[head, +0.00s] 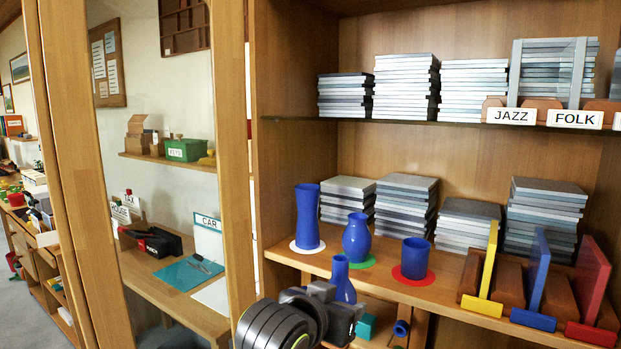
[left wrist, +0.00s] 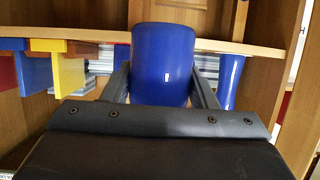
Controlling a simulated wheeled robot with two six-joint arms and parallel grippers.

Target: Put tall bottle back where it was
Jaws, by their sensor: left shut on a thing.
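My left gripper (head: 340,299) is shut on a blue bottle (head: 341,272) with a narrow neck and flared lip. It holds the bottle upright in front of the shelf's front edge; the lower part is hidden by the gripper. In the left wrist view the held blue bottle (left wrist: 163,55) sits between the two fingers. On the shelf stand a tall blue vase (head: 307,217) on a white disc (head: 294,247), a round blue vase (head: 356,240) on a green disc (head: 371,263), and a blue cup (head: 416,256) on a red disc (head: 400,279). My right gripper is not in view.
Stacks of grey cases (head: 405,205) fill the shelf behind the vases. Yellow (head: 488,262), blue (head: 538,270) and red (head: 590,280) dividers stand at the right. A wooden upright (head: 236,150) borders the shelf on the left. A teal thing (head: 366,326) and a blue round thing (head: 402,328) show below.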

